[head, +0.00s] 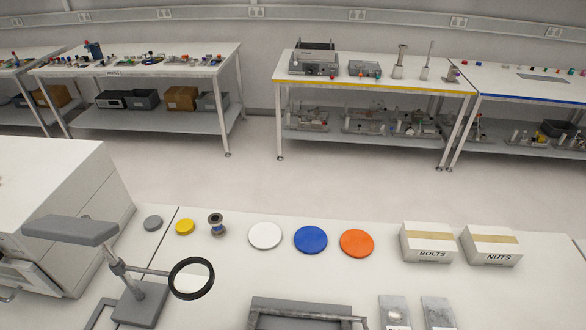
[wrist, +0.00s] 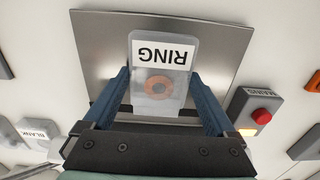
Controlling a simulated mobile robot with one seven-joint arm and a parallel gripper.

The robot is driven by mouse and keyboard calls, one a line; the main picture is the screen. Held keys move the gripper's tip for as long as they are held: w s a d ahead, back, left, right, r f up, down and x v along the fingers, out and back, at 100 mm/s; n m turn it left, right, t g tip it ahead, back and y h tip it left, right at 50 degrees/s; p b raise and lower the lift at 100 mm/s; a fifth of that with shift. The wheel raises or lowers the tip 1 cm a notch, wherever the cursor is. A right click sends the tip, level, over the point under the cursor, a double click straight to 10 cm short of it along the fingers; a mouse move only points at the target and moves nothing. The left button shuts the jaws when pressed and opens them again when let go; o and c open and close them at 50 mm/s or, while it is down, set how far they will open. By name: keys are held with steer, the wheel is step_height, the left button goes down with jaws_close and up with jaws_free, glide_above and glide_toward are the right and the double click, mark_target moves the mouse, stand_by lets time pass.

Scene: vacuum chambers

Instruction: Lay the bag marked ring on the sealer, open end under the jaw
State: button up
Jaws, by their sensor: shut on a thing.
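The bag marked RING (wrist: 161,52) is clear with a white label that reads upside down in the wrist view. An orange ring shows inside it. My gripper (wrist: 160,88) has its two blue fingers on either side of the bag and is shut on it. The bag lies in front of a square steel plate (wrist: 222,38); I cannot tell whether it touches the plate. My gripper is not in the head view. I cannot make out the sealer or its jaw for certain in either view.
In the wrist view, a grey box with a red button (wrist: 257,112) stands right of the plate, and a bag marked BLANK (wrist: 38,133) lies at the left. The head view shows a magnifier (head: 191,279), coloured discs (head: 310,240), and BOLTS (head: 428,243) and NUTS (head: 491,246) boxes.

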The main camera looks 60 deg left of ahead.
steer(key=o, duration=1)
steer(key=shift+f, duration=0.15)
step_height(320, 180, up, 12)
steer(key=shift+r, duration=0.2)
steer(key=shift+w, duration=0.1)
